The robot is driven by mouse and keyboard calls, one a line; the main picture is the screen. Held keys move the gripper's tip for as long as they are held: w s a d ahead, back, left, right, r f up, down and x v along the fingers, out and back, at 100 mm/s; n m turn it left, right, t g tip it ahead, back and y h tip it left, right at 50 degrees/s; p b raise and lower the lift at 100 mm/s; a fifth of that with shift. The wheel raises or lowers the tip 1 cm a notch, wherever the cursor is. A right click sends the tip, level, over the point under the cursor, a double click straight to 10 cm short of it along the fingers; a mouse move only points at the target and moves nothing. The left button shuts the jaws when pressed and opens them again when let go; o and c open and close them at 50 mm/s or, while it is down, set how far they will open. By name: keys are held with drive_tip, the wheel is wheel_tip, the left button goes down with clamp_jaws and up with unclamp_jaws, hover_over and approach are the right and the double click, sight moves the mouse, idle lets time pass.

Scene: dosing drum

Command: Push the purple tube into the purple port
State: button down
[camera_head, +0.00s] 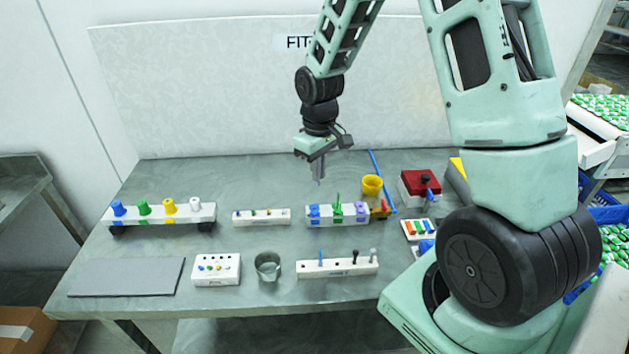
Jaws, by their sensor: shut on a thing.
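My gripper (319,175) points down above the back half of the table, shut on a small thin piece. Only the lower tip of the purple tube (319,183) seems to show below the fingers; it is very small and its colour is hard to tell. A white block (326,222) below and a little to the right carries blue, green and purple ports. The purple port (361,210) is at its right end, lower in the picture and right of my gripper. The held piece is apart from the block. A thin green piece stands upright in the green port (338,210).
A yellow cup (372,185) and a long blue rod (380,180) are just behind the purple port. A red box (420,186) stands right. A white strip with small pegs (261,217) lies left, a metal cup (268,266) in front.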

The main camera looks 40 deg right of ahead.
drive_tip(key=s+d+f+p, duration=0.1)
drive_tip(key=s+d+p, duration=0.5)
drive_tip(key=d, duration=0.3)
wheel_tip(320, 180, down, 5)
drive_tip(key=b, duration=0.4)
drive_tip(key=shift+s+b, duration=0.15)
drive_tip(key=shift+b, duration=0.2)
drive_tip(key=shift+f+b, duration=0.3)
drive_tip(key=shift+f, duration=0.3)
